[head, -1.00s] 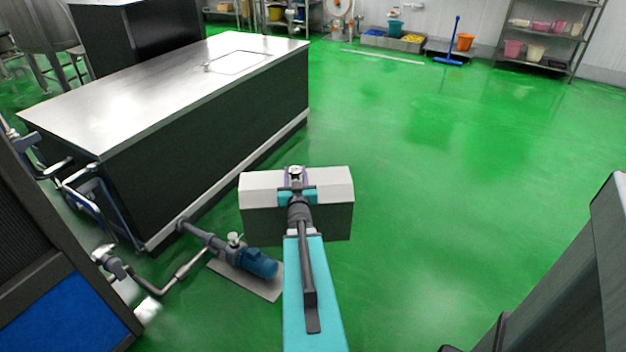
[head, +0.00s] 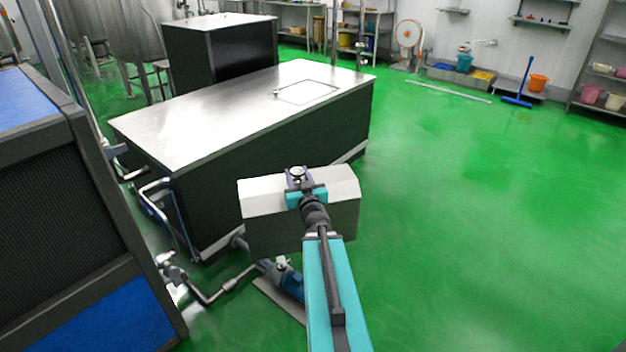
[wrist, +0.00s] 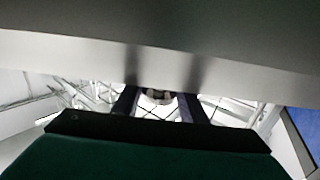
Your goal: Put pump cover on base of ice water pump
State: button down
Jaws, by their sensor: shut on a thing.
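The pump cover (head: 262,215) is a pale grey box-like hood with a sloped top, held up in front of my arm in the head view. My gripper (head: 300,182) is shut on the top of the cover. In the wrist view, my gripper's two dark fingers (wrist: 158,100) reach up to the wide grey cover (wrist: 160,48) across the top. The ice water pump (head: 290,283), with a blue motor, sits low on the floor behind and below the cover. Its flat base plate (head: 273,299) shows partly. My arm hides the pump's right part.
A steel-topped dark tank (head: 235,110) stands behind the pump. A dark-framed unit with blue panels (head: 125,318) stands close on the left. Pipes (head: 215,298) run between it and the pump. Green floor (head: 480,230) is open to the right.

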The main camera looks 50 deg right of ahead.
jog(key=w+a+r+n+t+y+p, duration=0.1)
jog(key=w+a+r+n+y+p, duration=0.4)
jog(key=a+r, duration=0.65)
jog(key=w+a+r+n+t+y+p, duration=0.1)
jog(key=w+a+r+n+y+p, duration=0.2)
jog(key=w+a+r+y+p, duration=0.8)
jog(key=s+a+f+n+g+y, duration=0.1)
jog(key=s+a+n+g+y, duration=0.1)
jog(key=a, duration=0.6)
jog(key=s+a+f+n+g+y+p, duration=0.1)
jog(key=s+a+n+g+y, duration=0.1)
jog(key=s+a, duration=0.4)
jog(key=s+a+f+n+g+y, duration=0.2)
jog(key=s+a+n+g+y, duration=0.1)
jog(key=a, duration=0.8)
jog(key=shift+s+n+y, duration=0.5)
jog(key=shift+s+n, duration=0.35)
jog(key=shift+n, duration=0.25)
